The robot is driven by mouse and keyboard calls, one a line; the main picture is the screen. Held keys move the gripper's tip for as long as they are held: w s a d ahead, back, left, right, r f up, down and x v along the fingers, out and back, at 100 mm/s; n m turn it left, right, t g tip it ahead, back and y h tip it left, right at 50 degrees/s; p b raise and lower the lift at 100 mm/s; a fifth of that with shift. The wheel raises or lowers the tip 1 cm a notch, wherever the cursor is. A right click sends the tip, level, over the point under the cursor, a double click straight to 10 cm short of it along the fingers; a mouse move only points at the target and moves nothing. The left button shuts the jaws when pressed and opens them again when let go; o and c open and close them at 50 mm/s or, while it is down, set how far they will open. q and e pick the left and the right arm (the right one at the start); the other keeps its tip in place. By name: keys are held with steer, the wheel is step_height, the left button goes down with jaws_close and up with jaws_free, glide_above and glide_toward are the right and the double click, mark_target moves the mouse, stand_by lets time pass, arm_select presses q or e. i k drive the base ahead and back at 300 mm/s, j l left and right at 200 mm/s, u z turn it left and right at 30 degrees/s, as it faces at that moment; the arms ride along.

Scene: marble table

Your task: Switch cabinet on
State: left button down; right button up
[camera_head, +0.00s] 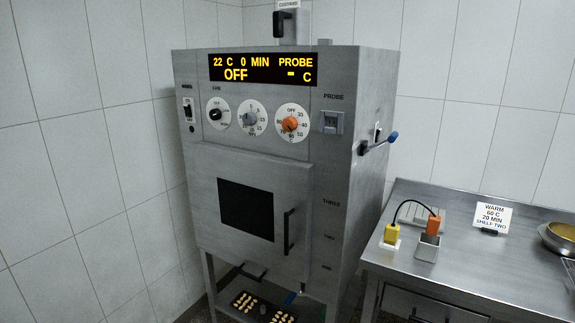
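A grey metal cabinet (300,175) stands against the tiled walls. Its display (261,70) is lit and reads 22 C, 0 MIN, OFF, with a dash under PROBE. A small black-and-white rocker switch (188,108) is at the panel's upper left; its position is too small to tell. Beside it are a black knob (216,114), a grey knob (249,119) and an orange knob (290,124). A lever with a blue grip (391,137) sticks out from the right side. A switch box with a black handle (281,23) is on the wall above. Neither gripper is in view.
The cabinet door with a dark window (245,210) is shut. A dark tray of yellow pieces (263,309) lies below. The steel table (460,260) at right bears a yellow plug (391,234), an orange plug (433,226), a WARM 60 C 20 MIN SHELF TWO card (491,217) and a bowl (560,237).

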mark_target(187, 108)
steer(key=i+j, duration=0.2)
steer(key=i, duration=0.4)
steer(key=i+j+u, duration=0.15)
steer(key=i, duration=0.45)
steer(key=i+j, duration=0.25)
steer(key=i, duration=0.4)
steer(key=i+j+u, duration=0.1)
steer(key=i, duration=0.5)
